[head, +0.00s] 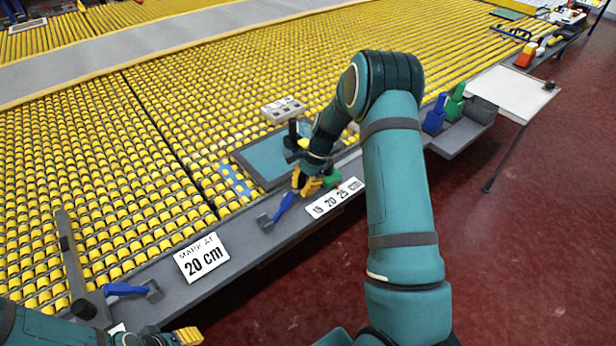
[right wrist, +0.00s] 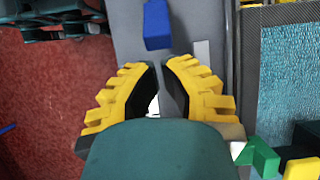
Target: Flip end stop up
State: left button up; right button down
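My right gripper (head: 307,183) has yellow ribbed fingers and hangs over the grey edge rail (head: 235,232). In the right wrist view its fingertips (right wrist: 162,66) are a little apart with nothing between them. A blue-handled grey piece (head: 278,211) lies on the rail just left of this gripper; its blue part (right wrist: 157,25) shows beyond the fingertips, apart from them. A second blue-handled grey piece (head: 133,289) lies farther left on the rail. I cannot tell which piece is the end stop. My left gripper (head: 187,336) is mostly cut off at the bottom edge.
A teal panel (head: 262,160) in a dark frame and a green block (head: 332,178) are near my right gripper. A grey bar (head: 70,255) stands at left. Yellow rollers fill the table.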

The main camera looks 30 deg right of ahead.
jog(key=shift+x, duration=1.1)
pick_arm(q)
jog(key=shift+f, duration=0.1)
